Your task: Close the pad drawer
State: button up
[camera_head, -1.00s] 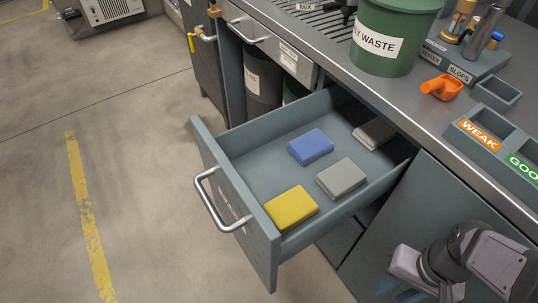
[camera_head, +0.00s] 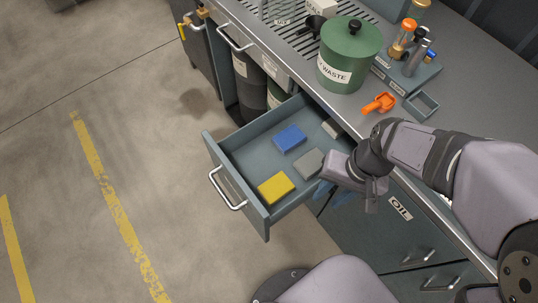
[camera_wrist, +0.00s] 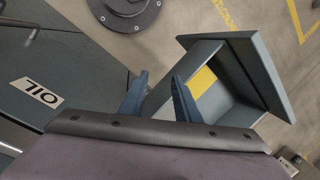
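The pad drawer (camera_head: 264,222) is pulled far out of the counter, its front panel and silver bar handle (camera_head: 228,190) facing the lower left. In it lie a yellow pad (camera_head: 276,187), a blue pad (camera_head: 289,139), a grey pad (camera_head: 309,163) and a paler pad (camera_head: 332,128) near the back. My gripper (camera_head: 332,193) is beside the drawer's right side, apart from the handle. In the wrist view, the two blue fingers of my gripper (camera_wrist: 160,78) are spread with nothing between them. The drawer's front panel (camera_wrist: 264,72) and yellow pad (camera_wrist: 202,82) show to their right.
A cabinet front labelled OIL (camera_head: 399,208) is under my arm. Open floor (camera_head: 150,170) lies left of the drawer.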

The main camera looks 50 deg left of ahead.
notch_tip(320, 180, up, 4)
jog(key=s+a+r+p, duration=0.1)
jog(key=a+p, duration=0.2)
jog(key=n+t+h, duration=0.1)
jog(key=n+t, duration=0.4)
jog(key=n, duration=0.6)
send_near(220, 190)
jog(key=shift+w+p, duration=0.15)
jog(key=shift+p, duration=0.15)
jog(key=shift+f, duration=0.15)
jog(key=shift+p+x, duration=0.65)
jog(key=shift+x, duration=2.95)
grip_shut()
